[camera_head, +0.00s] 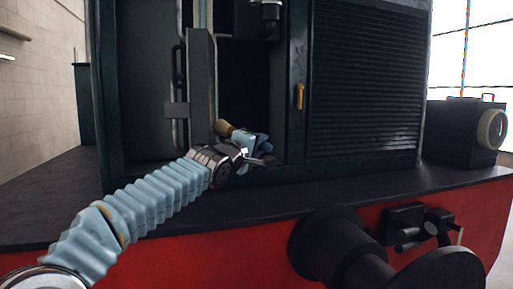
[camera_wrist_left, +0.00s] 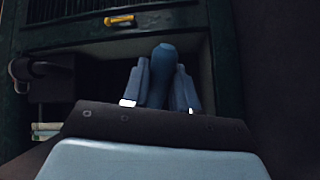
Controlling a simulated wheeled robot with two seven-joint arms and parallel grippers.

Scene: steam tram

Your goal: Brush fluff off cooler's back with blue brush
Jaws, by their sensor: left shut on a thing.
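My left gripper (camera_head: 252,147) reaches in from the left to the dark doorway of the tram body. It is shut on the blue brush; the brush's rounded blue part (camera_wrist_left: 162,72) stands between the two fingers in the left wrist view. A tan, rounded end (camera_head: 223,128) sticks out beside the gripper in the head view; I cannot tell whether it belongs to the brush. I cannot make out the bristles. A cooler cannot be told for certain, and no fluff can be made out. My right gripper is not in view.
A dark slatted panel (camera_head: 364,90) fills the tram side right of the doorway, with a yellow handle (camera_head: 299,97) on the frame. A grey upright panel (camera_head: 202,95) stands left of the opening. Below run a dark ledge (camera_head: 330,196) and a red side with a black buffer (camera_head: 335,250).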

